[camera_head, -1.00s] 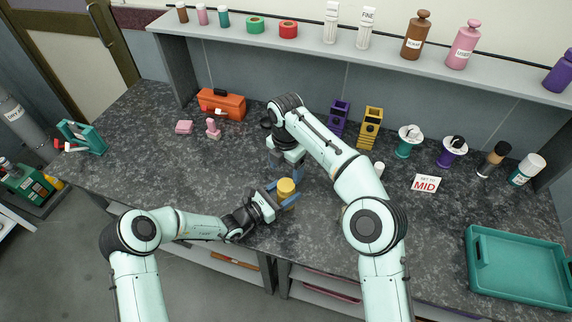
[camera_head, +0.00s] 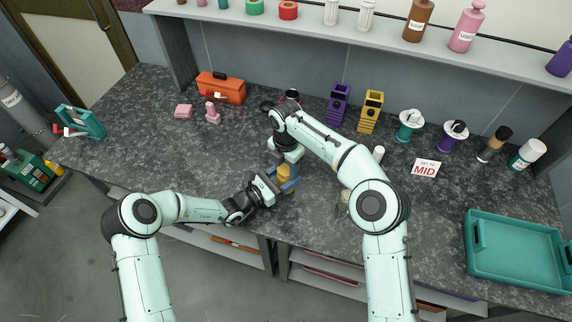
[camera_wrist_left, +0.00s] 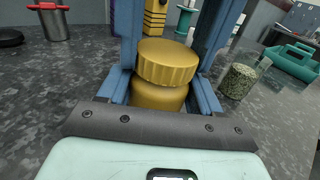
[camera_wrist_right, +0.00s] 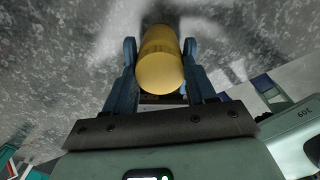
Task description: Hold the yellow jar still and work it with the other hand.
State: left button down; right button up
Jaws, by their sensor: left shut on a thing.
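The yellow jar (camera_head: 286,172) stands upright near the counter's front edge, with its ribbed lid (camera_wrist_left: 168,62) on top. My left gripper (camera_head: 275,187) comes in from the left and is shut on the jar's body (camera_wrist_left: 158,96), below the lid. My right gripper (camera_head: 288,178) points down from above, its blue fingers on either side of the lid. In the right wrist view the jar (camera_wrist_right: 160,62) sits between those fingers (camera_wrist_right: 160,50), with narrow gaps showing, so they look open around it.
A small jar of grains (camera_wrist_left: 238,80) stands to the right of the yellow jar. A red-handled metal pot (camera_wrist_left: 54,22) is behind. A "SET TO MID" card (camera_head: 425,168), purple (camera_head: 338,105) and yellow (camera_head: 370,112) holders and a teal tray (camera_head: 520,258) lie further right.

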jog(key=shift+c, duration=0.7)
jog(key=m, duration=1.5)
jog(key=shift+m, duration=0.3)
jog(key=m, duration=0.6)
jog(key=o, duration=1.2)
jog(key=shift+o, duration=0.2)
notch_tip(320, 180, up, 12)
